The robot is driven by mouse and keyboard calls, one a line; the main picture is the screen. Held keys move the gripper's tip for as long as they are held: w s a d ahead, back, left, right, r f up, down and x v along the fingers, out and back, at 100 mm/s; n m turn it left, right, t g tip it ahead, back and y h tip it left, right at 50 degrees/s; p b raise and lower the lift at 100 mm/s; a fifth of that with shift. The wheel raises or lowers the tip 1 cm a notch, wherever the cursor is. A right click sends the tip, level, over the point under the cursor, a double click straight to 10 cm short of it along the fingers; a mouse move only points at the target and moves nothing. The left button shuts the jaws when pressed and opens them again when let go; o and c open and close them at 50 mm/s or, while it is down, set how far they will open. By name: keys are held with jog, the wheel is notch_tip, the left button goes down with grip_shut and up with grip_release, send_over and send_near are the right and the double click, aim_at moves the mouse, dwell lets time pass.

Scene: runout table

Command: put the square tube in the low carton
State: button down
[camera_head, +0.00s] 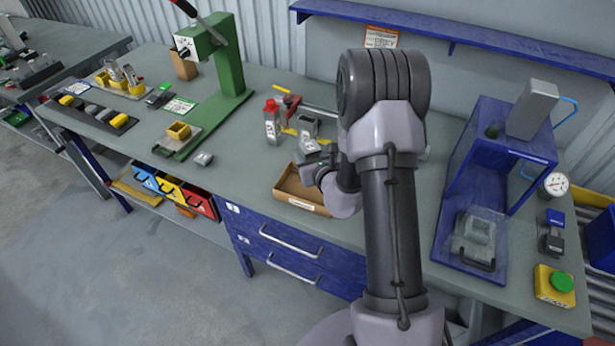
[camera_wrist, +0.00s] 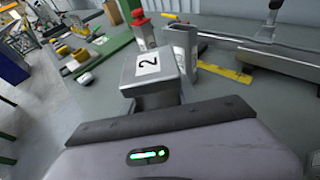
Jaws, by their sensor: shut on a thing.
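The square tube (camera_wrist: 148,66), a grey square-sided piece with a white label "2", shows just past my gripper's body in the wrist view. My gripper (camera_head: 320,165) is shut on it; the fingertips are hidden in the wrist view. In the head view the gripper is over the back right part of the low carton (camera_head: 302,205), an open brown box with a small white label near the table's front edge. My arm hides the carton's right end. The carton does not show in the wrist view.
A green press (camera_head: 230,60) and a small grey part (camera_head: 204,159) are to the left. A blue frame (camera_head: 455,195) stands on the right.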

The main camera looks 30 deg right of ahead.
notch_tip(320, 180, down, 4)
jog(key=shift+f+b, duration=0.15)
jog(key=shift+b, duration=0.4)
jog(key=shift+f, duration=0.15)
jog(key=c, duration=0.9)
grip_release()
